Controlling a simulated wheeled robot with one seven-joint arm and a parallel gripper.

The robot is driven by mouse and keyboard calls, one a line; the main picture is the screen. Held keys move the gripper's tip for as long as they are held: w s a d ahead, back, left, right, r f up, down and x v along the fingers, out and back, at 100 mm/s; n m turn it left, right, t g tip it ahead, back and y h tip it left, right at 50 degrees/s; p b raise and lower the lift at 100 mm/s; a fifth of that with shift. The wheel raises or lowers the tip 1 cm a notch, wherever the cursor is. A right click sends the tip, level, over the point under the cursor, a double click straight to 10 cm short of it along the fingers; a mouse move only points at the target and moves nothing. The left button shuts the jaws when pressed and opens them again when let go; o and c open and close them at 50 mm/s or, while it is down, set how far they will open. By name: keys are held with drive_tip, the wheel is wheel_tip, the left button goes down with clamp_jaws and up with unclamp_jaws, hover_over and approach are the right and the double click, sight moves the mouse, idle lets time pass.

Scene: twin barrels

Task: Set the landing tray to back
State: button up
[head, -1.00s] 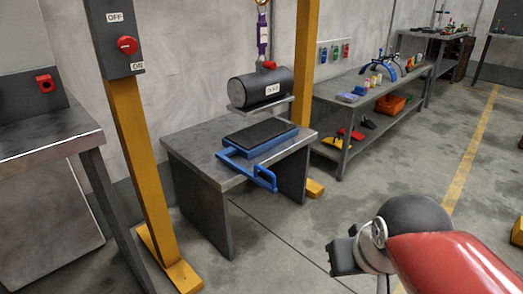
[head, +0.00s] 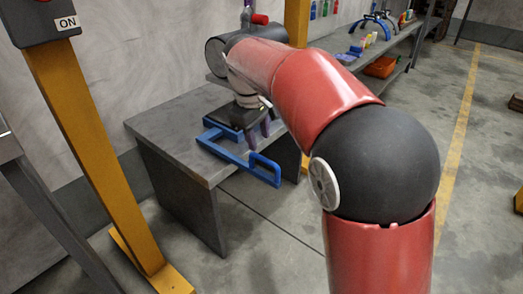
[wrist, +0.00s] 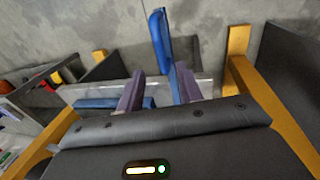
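The landing tray (head: 211,123) is blue and lies on the grey table under the hanging dark barrel (head: 214,52). Its blue handle (head: 265,171) sticks out past the table's front edge. My arm hides much of the tray's top and part of the barrel. My gripper (head: 258,137) points down at the tray's right side, behind the handle in the head view. In the wrist view, the purple fingers of my gripper (wrist: 160,86) stand apart, with nothing clearly held. A blue bar (wrist: 160,38), seemingly the handle, shows beyond the gap between them.
The grey table (head: 160,118) has bare top left of the tray. A yellow post (head: 95,150) with an ON switch box (head: 40,18) stands at left. A shelf bench with an orange bin (head: 380,67) is behind at right.

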sight(263, 158)
drive_tip(key=f, duration=0.4)
drive_tip(key=f+b, duration=0.1)
drive_tip(key=f, duration=0.1)
drive_tip(key=shift+w+d+f, duration=0.2)
drive_tip(key=shift+w+d, duration=0.2)
clamp_jaws()
